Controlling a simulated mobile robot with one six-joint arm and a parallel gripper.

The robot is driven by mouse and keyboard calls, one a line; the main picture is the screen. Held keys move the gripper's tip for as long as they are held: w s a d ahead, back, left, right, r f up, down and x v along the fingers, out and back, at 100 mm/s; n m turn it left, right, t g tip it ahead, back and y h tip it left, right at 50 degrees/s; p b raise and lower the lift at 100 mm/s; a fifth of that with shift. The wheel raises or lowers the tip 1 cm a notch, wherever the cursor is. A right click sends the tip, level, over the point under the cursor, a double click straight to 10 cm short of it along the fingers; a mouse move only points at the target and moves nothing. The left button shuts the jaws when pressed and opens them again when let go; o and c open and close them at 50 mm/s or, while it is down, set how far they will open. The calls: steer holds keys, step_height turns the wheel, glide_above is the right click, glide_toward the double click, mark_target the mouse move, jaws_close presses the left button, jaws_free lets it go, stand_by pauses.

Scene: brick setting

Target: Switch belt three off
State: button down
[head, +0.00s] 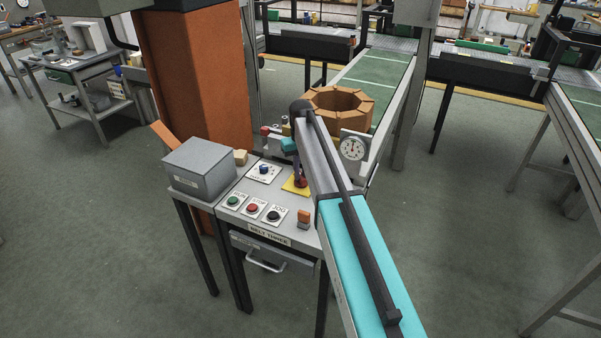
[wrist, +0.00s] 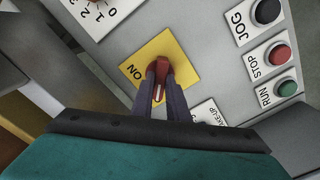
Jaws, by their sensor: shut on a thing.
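The belt three panel (head: 233,216) carries a yellow plate (wrist: 182,50) with a red rotary handle (wrist: 160,66) on it. The word ON is printed on the plate beside the handle. My gripper (wrist: 161,82) is shut on the red handle, one dark finger on each side. The handle's pale pointer mark shows between the fingers.
Green RUN (head: 233,200), red STOP (head: 252,208) and black JOG (head: 274,215) buttons sit on the panel's front. A blue knob (head: 264,169) is behind them. A grey box (head: 199,166) stands left, a gauge (head: 352,148) behind right. An orange pillar (head: 195,75) rises behind.

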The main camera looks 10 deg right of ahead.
mark_target(301, 175)
steer(key=c, duration=1.7)
jaws_free()
steer(key=shift+r, duration=0.1)
step_height(301, 175, up, 14)
steer(key=shift+f+b, duration=0.15)
steer(key=shift+b, duration=1.05)
